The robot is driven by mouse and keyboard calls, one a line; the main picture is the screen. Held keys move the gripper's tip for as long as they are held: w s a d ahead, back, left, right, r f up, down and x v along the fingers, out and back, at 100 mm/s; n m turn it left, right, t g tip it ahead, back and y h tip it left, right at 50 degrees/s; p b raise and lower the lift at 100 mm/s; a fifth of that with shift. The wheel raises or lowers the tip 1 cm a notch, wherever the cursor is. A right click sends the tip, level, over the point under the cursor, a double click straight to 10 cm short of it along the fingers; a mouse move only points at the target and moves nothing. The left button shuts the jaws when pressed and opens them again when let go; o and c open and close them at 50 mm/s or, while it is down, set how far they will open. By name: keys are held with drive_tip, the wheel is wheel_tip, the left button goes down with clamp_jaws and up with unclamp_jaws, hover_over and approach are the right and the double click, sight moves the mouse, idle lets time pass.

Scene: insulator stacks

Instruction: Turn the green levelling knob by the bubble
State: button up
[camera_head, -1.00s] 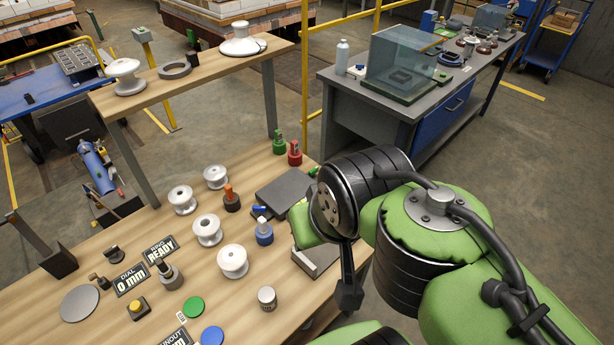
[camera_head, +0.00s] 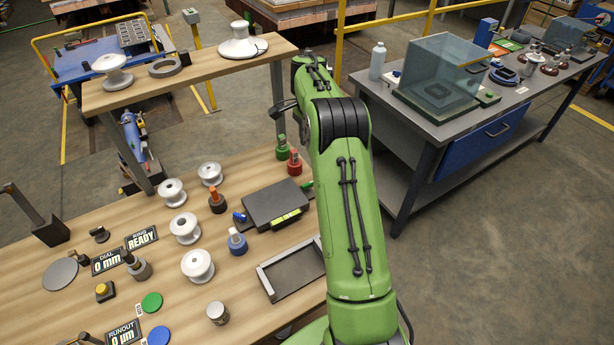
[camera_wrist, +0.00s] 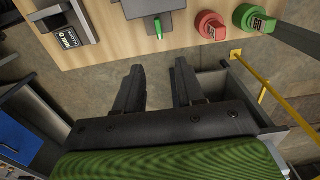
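The green knob (camera_head: 282,148) stands at the far right edge of the wooden bench in the head view, beside a red knob (camera_head: 294,162). In the wrist view the green knob (camera_wrist: 254,18) is at the top right and the red knob (camera_wrist: 210,25) is left of it. The yellow-green bubble vial (camera_head: 286,218) lies on the front edge of a dark plate (camera_head: 270,200). My gripper (camera_wrist: 158,85) is open and empty, its fingers over the floor beyond the bench edge, apart from both knobs. In the head view my arm mostly hides it.
An orange-topped knob (camera_head: 217,201) and a blue knob (camera_head: 237,242) stand left of the plate, near several white insulators (camera_head: 185,228). A raised shelf (camera_head: 195,72) spans the bench's back. A grey table (camera_head: 425,115) with a glass case stands right. A yellow rail (camera_wrist: 262,80) shows in the wrist view.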

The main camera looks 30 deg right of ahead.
sight(309, 183)
drive_tip(key=f+b, duration=0.3)
drive_tip(key=f, duration=1.2)
drive_tip(key=shift+a+f, duration=0.15)
drive_tip(key=shift+a, duration=0.05)
clamp_jaws()
